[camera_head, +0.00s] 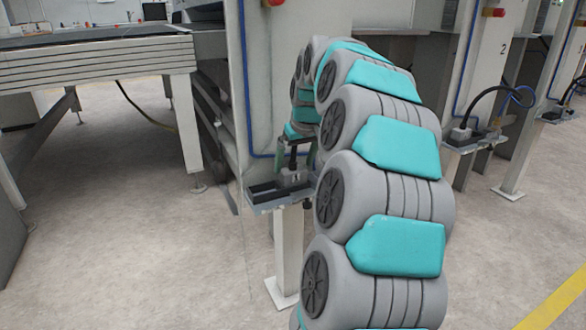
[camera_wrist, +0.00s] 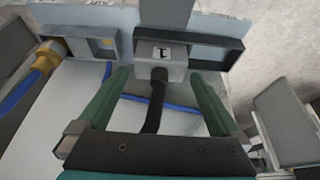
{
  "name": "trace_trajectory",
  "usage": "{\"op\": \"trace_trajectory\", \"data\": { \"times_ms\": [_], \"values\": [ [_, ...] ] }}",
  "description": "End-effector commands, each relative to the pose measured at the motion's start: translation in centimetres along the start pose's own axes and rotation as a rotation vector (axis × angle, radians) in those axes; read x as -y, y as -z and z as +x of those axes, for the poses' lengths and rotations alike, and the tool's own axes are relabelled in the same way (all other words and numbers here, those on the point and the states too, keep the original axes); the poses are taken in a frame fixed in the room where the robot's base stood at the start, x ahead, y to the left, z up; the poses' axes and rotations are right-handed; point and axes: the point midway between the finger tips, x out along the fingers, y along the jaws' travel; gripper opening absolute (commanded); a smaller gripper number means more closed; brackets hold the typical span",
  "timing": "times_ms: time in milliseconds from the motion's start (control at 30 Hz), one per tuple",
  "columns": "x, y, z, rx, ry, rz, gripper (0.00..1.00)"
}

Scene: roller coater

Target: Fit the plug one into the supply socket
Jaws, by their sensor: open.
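The plug one (camera_wrist: 163,62) is a grey block marked "1" with a black cable coming out of its near end. It sits at a dark holder (camera_wrist: 228,52) on a small shelf, and it shows small in the head view (camera_head: 291,178). My gripper (camera_wrist: 160,78) is open, its two green fingers on either side of the plug and cable with gaps visible. In the head view my gripper (camera_head: 297,158) is just above the shelf. A grey box with an opening (camera_wrist: 104,43), left of the plug in the wrist view, may be the supply socket; I cannot tell for sure.
A yellow connector (camera_wrist: 48,56) with a blue cable is at the left in the wrist view. The shelf (camera_head: 262,207) stands on a post beside the machine. A long table (camera_head: 100,60) is at the left. Similar stations, one marked "2" (camera_head: 502,48), stand at the right.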

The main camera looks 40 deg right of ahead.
Motion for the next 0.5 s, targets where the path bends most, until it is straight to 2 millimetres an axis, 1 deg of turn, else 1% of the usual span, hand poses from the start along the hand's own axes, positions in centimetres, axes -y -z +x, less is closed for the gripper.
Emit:
{"op": "trace_trajectory", "data": {
  "times_ms": [33,100,300,400,500],
  "values": [
    [-0.1,0.2,-1.4,-0.007,-0.003,0.000,1.00],
    [0.0,0.2,-2.9,-0.005,-0.002,0.000,1.00],
    [0.0,0.1,-6.6,-0.006,-0.002,-0.001,1.00],
    [0.0,0.2,-7.8,-0.006,-0.002,-0.001,1.00],
    [0.0,0.0,-8.4,-0.001,0.000,-0.001,1.00]
  ]
}}
